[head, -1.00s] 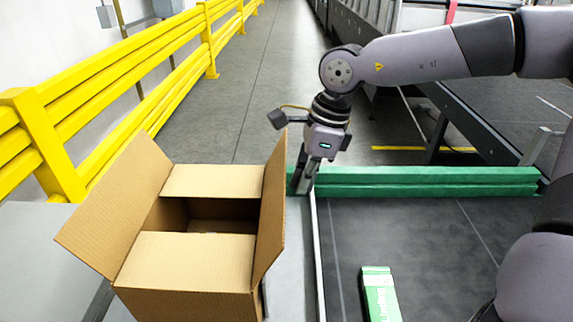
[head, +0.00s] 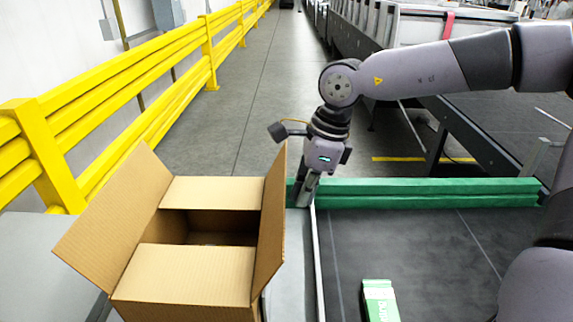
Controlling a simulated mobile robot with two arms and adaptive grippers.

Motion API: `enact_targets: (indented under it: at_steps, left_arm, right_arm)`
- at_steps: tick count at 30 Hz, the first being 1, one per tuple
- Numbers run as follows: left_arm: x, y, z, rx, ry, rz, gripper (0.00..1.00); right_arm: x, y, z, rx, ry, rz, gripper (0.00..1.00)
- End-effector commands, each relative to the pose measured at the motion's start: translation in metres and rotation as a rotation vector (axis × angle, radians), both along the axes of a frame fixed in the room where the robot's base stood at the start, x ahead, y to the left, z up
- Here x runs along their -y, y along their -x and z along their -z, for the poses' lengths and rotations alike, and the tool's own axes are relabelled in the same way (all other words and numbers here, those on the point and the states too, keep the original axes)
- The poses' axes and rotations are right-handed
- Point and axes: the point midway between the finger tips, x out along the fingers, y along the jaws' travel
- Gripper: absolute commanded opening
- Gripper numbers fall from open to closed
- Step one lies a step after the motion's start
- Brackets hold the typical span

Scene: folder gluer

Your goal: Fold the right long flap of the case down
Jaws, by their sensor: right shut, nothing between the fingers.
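An open cardboard case (head: 185,309) stands at the lower left of the head view. Its right long flap (head: 271,222) stands nearly upright. Its left long flap (head: 115,218) leans outward to the left. The two short flaps, the far one (head: 212,192) and the near one (head: 185,272), lie folded inward with a gap between them that shows the dark inside. My right gripper (head: 304,200) points down just to the right of the right flap, near its far end. It is shut and empty, and appears apart from the flap. My left gripper is out of view.
A green bar (head: 430,193) runs behind the dark belt (head: 410,250). A green-and-white carton (head: 379,300) lies on the belt at the bottom. A yellow guard rail (head: 120,90) runs along the left. The floor aisle (head: 250,110) beyond the case is clear.

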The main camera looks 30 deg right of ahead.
Motion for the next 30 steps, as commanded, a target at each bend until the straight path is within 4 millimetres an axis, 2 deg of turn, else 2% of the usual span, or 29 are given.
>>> enact_targets:
  at_steps: [13, 30]
  left_arm:
    - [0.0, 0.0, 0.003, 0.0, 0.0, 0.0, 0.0]
    - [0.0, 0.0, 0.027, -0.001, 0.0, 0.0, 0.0]
  right_arm:
    - [-0.003, -0.002, 0.001, 0.001, 0.001, -0.001, 0.0]
    - [-0.059, -0.036, 0.002, 0.001, 0.001, -0.001, 0.0]
